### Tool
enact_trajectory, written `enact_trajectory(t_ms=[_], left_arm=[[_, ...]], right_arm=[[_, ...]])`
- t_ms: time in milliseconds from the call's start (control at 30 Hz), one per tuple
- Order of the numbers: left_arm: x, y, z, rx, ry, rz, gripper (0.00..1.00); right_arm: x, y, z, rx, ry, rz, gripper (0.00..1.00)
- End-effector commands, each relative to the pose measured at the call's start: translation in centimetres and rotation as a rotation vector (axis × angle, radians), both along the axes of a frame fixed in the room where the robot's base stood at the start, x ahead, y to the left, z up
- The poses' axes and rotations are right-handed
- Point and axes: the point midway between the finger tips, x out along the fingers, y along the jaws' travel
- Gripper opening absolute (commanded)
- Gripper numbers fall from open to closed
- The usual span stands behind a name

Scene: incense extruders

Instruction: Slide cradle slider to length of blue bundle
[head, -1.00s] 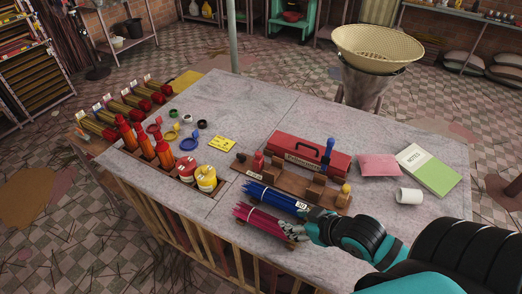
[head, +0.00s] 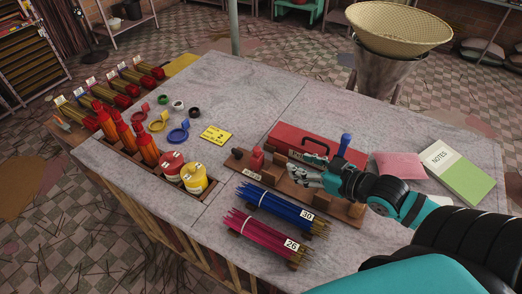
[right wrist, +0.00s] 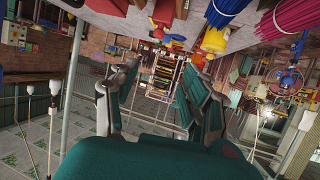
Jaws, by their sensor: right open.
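The wooden cradle (head: 243,167) lies in the middle of the table. Which part is the slider I cannot tell for sure. The blue bundle (head: 272,207), tagged 30, lies in front of the cradle; it also shows in the right wrist view (right wrist: 226,10). My left gripper is out of view.
A magenta bundle (head: 262,236), tagged 26, lies in front of the blue one. A red toolbox (head: 290,140) stands right behind the cradle. A pink pouch (head: 398,165) and notebook (head: 460,172) lie at the right. Red and yellow pots (head: 194,179) stand at the left.

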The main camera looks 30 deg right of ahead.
Motion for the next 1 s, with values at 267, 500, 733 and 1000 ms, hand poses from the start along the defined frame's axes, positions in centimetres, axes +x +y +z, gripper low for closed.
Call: enact_trajectory(t_ms=[267, 500, 733, 1000], left_arm=[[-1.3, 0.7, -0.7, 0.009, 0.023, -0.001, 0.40], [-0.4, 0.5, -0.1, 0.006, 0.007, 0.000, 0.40], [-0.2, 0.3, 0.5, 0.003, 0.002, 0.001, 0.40], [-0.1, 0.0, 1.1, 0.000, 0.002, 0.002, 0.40]], right_arm=[[1.4, 0.2, -1.1, 0.000, -0.005, -0.001, 0.47], [5.1, 1.3, -2.5, 0.001, -0.006, -0.002, 0.47], [9.4, 2.4, -4.4, 0.001, -0.004, -0.003, 0.47], [13.8, 3.7, -6.4, -0.001, -0.001, -0.001, 0.47]])
